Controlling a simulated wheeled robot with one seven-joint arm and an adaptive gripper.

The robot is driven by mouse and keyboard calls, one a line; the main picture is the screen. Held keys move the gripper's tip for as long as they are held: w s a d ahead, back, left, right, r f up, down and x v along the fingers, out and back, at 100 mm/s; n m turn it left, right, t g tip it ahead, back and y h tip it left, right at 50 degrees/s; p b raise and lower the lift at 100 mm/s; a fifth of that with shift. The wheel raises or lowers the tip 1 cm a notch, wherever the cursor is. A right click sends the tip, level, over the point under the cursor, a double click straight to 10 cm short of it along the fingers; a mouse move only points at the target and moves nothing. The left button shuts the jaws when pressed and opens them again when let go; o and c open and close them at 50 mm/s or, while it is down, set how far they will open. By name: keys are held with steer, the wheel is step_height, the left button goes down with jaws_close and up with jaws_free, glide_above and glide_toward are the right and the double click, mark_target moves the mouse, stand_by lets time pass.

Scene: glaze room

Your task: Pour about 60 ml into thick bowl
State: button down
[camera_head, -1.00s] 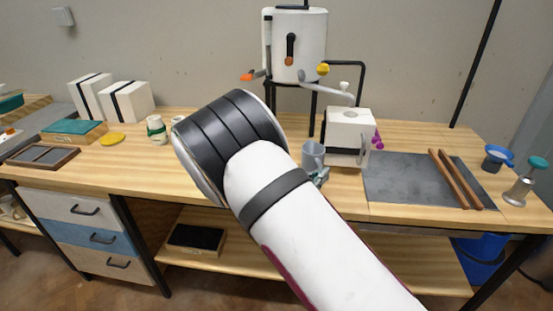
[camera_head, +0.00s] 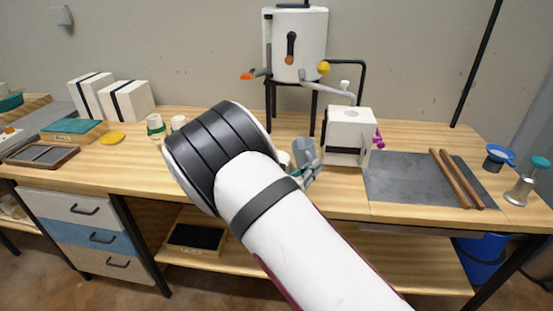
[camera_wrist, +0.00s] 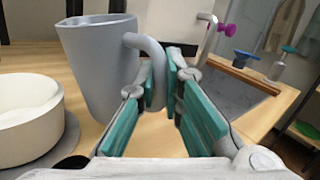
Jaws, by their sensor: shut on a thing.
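A grey-blue jug (camera_wrist: 98,70) fills the upper left of the wrist view. My gripper (camera_wrist: 160,82) is shut on its upright handle, with a teal finger pad on each side. In the head view, the jug (camera_head: 305,152) is right of my arm's dark joint, leaning slightly left, and my gripper (camera_head: 310,176) is partly hidden. A thick-walled white bowl (camera_wrist: 28,125) is left of the jug in the wrist view. In the head view only a pale sliver of what looks like this bowl (camera_head: 284,158) shows. The liquid inside the jug is not visible.
A white box-shaped container (camera_head: 349,135) with purple knobs stands right of the jug. A white tank (camera_head: 298,45) with taps stands behind. A grey slab (camera_head: 395,180) with two wooden sticks (camera_head: 458,178) lies to the right. Small cups (camera_head: 156,127) stand left of my arm.

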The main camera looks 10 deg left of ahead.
mark_target(297, 150)
steer(key=r+n, duration=0.1)
steer(key=a+r+n+t, duration=0.1)
steer(key=a+r+n, duration=0.1)
steer(key=shift+w+a+r+t, duration=0.1)
steer(key=shift+w+r+t, duration=0.1)
steer(key=shift+r+t, duration=0.15)
steer(key=shift+w+a+n+t+b, duration=0.1)
steer(key=shift+a+n+t+b, duration=0.15)
steer(key=shift+n, duration=0.2)
steer(key=shift+w+a+n+b, duration=0.1)
steer(key=shift+a+n, duration=0.2)
steer(key=shift+n, duration=0.15)
steer(key=n, duration=0.2)
steer(key=a+r+n+t, duration=0.1)
steer(key=shift+w+n+t+y, duration=0.1)
steer(key=shift+n+t+y, duration=0.2)
steer(key=shift+n+y, duration=0.1)
steer(key=shift+a+n+t+y, duration=0.15)
steer(key=shift+n+t+y, duration=0.3)
steer(key=shift+n, duration=0.55)
steer(key=shift+a+f+n+t+y+b, duration=0.15)
steer(key=shift+n+t+y+b, duration=0.15)
steer(key=shift+n, duration=0.3)
steer(key=shift+w+a+r+n+t+y, duration=0.1)
steer(key=shift+a+r+n+t+y, duration=0.15)
steer(key=shift+n, duration=0.45)
steer(key=shift+a+r+n+t+y, duration=0.1)
steer(key=shift+r+n+t, duration=0.2)
steer(key=shift+n, duration=0.4)
